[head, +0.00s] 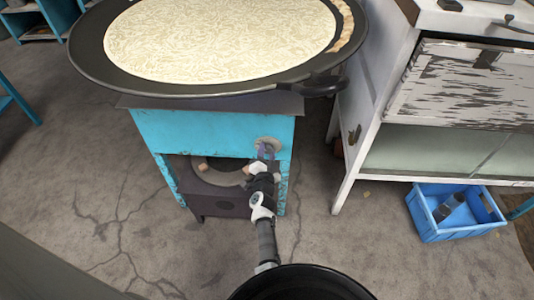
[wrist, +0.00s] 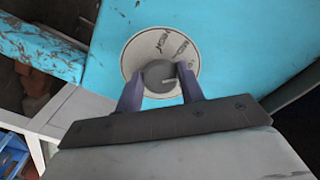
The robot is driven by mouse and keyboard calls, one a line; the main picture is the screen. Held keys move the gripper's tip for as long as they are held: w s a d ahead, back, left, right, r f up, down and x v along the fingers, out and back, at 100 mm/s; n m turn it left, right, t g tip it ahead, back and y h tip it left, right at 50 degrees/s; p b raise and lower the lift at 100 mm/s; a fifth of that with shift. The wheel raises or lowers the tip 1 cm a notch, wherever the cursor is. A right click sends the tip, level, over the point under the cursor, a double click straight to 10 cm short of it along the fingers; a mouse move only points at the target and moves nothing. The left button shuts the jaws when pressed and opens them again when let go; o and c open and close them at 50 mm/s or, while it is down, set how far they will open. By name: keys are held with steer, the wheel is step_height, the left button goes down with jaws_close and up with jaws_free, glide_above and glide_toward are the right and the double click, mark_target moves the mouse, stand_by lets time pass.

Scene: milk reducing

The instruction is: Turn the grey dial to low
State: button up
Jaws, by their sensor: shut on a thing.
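The grey dial (wrist: 158,76) sits on a round pale plate (wrist: 182,45) with printed lettering, on the blue front of the stove. The dial's light pointer mark faces right in the wrist view. My gripper (wrist: 160,88) is shut on the dial, one finger on each side. In the head view my gripper (head: 266,152) reaches the plate (head: 268,143) at the right of the blue stove front (head: 210,130); the dial itself is mostly hidden there. The plate's lettering is only partly readable.
A wide dark pan (head: 90,55) with pale contents rests on top of the stove and overhangs its front. A white cabinet (head: 350,170) stands to the right, with a blue crate (head: 430,232) on the floor before it. Cracked floor is clear at left.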

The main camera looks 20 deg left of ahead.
steer(key=shift+f+m, duration=0.1)
steer(key=shift+m, duration=0.4)
steer(key=o, duration=1)
steer(key=shift+s, duration=0.1)
